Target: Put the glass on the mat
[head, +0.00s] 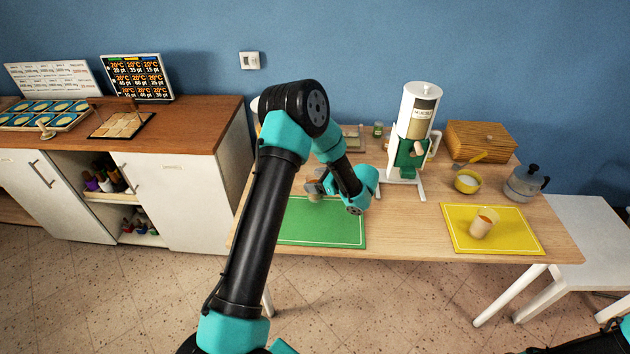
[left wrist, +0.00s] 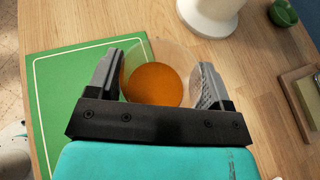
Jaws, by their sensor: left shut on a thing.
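My left gripper (head: 316,187) is shut on a clear glass with orange contents (left wrist: 158,72), one finger on each side of it in the left wrist view. In the head view the gripper and my arm hide most of this glass. It is at the back edge of the green mat (head: 325,232); the mat also shows at the left of the left wrist view (left wrist: 50,70). I cannot tell whether the glass touches the surface. My right gripper is not in view.
A white and green cereal dispenser (head: 412,125) stands right of my left gripper. Behind the yellow mat are a yellow bowl (head: 467,184), a moka pot (head: 524,184) and a wooden box (head: 482,140). The table between the mats is clear.

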